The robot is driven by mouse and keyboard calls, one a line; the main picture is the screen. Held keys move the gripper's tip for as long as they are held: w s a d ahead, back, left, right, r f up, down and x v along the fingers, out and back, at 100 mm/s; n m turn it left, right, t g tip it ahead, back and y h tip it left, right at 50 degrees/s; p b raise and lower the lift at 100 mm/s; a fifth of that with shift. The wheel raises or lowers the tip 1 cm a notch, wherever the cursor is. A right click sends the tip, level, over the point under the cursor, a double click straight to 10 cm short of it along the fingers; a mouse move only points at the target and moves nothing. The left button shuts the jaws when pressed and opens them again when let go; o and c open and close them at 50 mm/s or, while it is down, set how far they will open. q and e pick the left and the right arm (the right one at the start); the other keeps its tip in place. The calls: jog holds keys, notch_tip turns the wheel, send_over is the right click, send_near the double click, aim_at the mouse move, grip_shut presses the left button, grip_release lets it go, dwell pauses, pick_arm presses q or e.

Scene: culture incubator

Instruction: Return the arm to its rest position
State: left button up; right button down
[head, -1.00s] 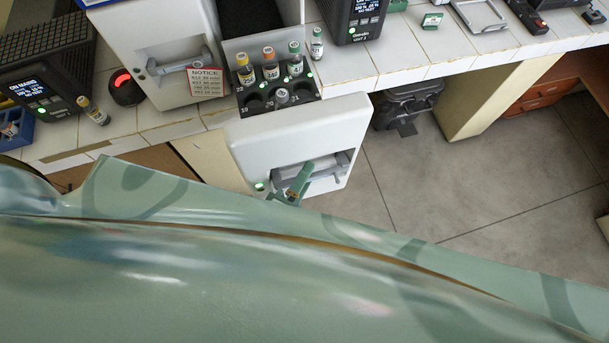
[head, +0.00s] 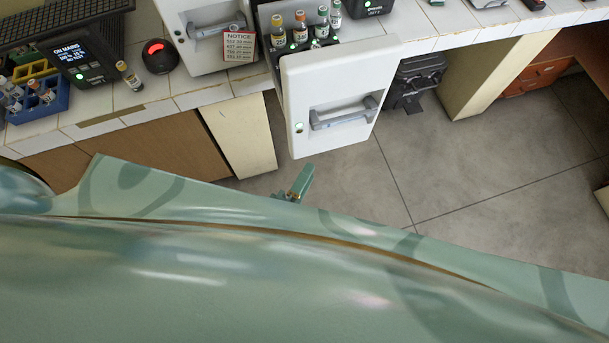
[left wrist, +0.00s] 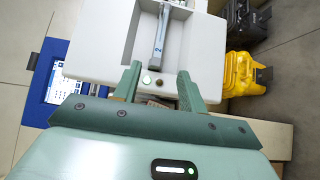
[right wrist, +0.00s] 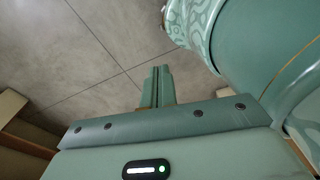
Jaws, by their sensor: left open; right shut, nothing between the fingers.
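My left gripper (head: 300,182) shows in the head view just past the edge of my green body, below the pulled-out white drawer front (head: 335,75) and apart from it. In the left wrist view my left gripper (left wrist: 158,88) is open and empty, with the white drawer front and its grey handle (left wrist: 161,35) beyond the fingertips. My right gripper (right wrist: 158,82) is shut and empty in the right wrist view, over grey floor. It is hidden in the head view. Most of both arms is hidden there by my body.
Several capped vials (head: 300,28) stand in the open drawer. The bench (head: 180,88) at the left carries a blue rack (head: 38,100), a lone vial (head: 129,76) and a round red-lit device (head: 159,56). A black case (head: 416,80) stands under the bench. The floor (head: 450,170) at right is clear.

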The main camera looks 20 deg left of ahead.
pick_arm(q)
jog(key=s+a+f+m+g+b, duration=0.2)
jog(key=f+m+g+b, duration=0.15)
jog(key=f, duration=0.65)
jog(key=s+a+f+m+g+b, duration=0.2)
jog(key=f+m, duration=0.2)
jog(key=f, duration=0.5)
jog(key=s+a+f+m+g+b, duration=0.2)
jog(key=f+m+b, duration=0.1)
jog(key=f, duration=0.7)
jog(key=s+a+f+m+g+y+b, duration=0.2)
jog(key=s+a+f, duration=0.4)
jog(key=s+f, duration=0.3)
jog(key=s+a+f+m+g+y+b, duration=0.2)
jog(key=s+a+f+m+g+b, duration=0.2)
jog(key=s+f, duration=0.6)
jog(key=a+m+g, duration=0.2)
jog(key=g, duration=0.1)
jog(key=shift+s+a, duration=0.15)
jog(key=shift+a, duration=0.05)
pick_arm(e)
notch_tip(320, 180, down, 15)
jog(key=shift+s, duration=0.2)
pick_arm(q)
jog(key=shift+m, duration=0.25)
pick_arm(e)
jog(key=shift+d, duration=0.1)
